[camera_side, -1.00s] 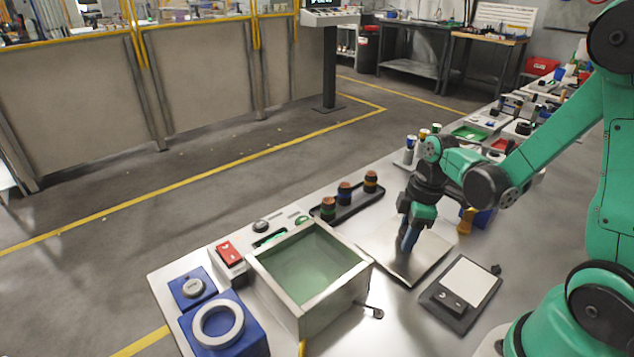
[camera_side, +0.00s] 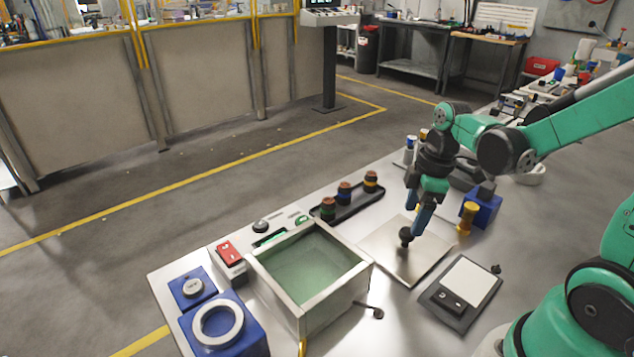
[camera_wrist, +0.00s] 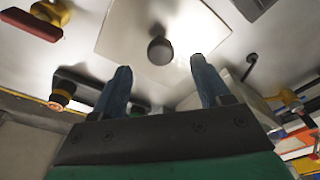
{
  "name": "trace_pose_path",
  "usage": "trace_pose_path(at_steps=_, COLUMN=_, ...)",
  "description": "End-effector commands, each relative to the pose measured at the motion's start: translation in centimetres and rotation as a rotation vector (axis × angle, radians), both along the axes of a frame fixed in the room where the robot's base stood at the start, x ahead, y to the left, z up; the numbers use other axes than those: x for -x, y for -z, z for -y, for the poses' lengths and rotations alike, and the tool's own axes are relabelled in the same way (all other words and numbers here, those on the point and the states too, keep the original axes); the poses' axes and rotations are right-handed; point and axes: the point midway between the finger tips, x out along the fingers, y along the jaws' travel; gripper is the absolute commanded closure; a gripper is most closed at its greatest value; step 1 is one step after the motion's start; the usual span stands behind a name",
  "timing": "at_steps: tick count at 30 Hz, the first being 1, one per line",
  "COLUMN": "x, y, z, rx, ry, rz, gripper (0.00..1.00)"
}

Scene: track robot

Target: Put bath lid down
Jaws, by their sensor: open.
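The bath lid (camera_side: 408,262) is a flat, square metal plate with a dark round knob (camera_side: 405,237). It lies flat on the metal table to the right of the bath (camera_side: 307,275), an open box of greenish liquid. My gripper (camera_side: 417,222) is just above the knob, fingers pointing down. In the wrist view the lid (camera_wrist: 120,35) and its knob (camera_wrist: 160,50) show beyond the fingertips. My gripper (camera_wrist: 163,75) is open there, with nothing between its two blue fingers.
A black tray with capped bottles (camera_side: 345,198) stands behind the bath. A dark scale-like device (camera_side: 460,293) sits at the lid's front right. Blue blocks (camera_side: 222,325) stand at the left, and a blue holder (camera_side: 482,207) with a yellow piece stands behind the lid.

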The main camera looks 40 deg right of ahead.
Motion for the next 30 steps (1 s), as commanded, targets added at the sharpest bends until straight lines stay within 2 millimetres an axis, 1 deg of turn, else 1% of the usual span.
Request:
trace_pose_path(at_steps=1, x=0.2, y=-0.9, z=0.0, rx=0.000, ry=0.001, rz=0.000, gripper=0.31)
trace_pose_path(at_steps=3, x=0.2, y=-2.0, z=0.1, rx=0.000, ry=0.001, rz=0.000, gripper=0.31)
trace_pose_path(at_steps=9, x=0.5, y=-4.9, z=0.4, rx=0.000, ry=0.001, rz=0.000, gripper=0.31)
trace_pose_path(at_steps=13, x=0.6, y=-6.2, z=0.5, rx=0.000, ry=0.001, rz=0.000, gripper=0.31)
trace_pose_path(at_steps=18, x=0.6, y=-7.0, z=0.3, rx=0.005, ry=0.017, rz=0.008, gripper=0.31)
trace_pose_path(at_steps=20, x=0.5, y=-7.1, z=-0.3, rx=0.017, ry=0.062, rz=0.031, gripper=0.31)
trace_pose_path(at_steps=23, x=0.2, y=-7.2, z=-2.3, rx=0.037, ry=0.209, rz=0.114, gripper=0.31)
trace_pose_path(at_steps=25, x=0.0, y=-7.1, z=-3.9, rx=0.028, ry=0.341, rz=0.200, gripper=0.31)
trace_pose_path(at_steps=30, x=-0.4, y=-7.1, z=-7.3, rx=-0.084, ry=0.618, rz=0.387, gripper=0.31)
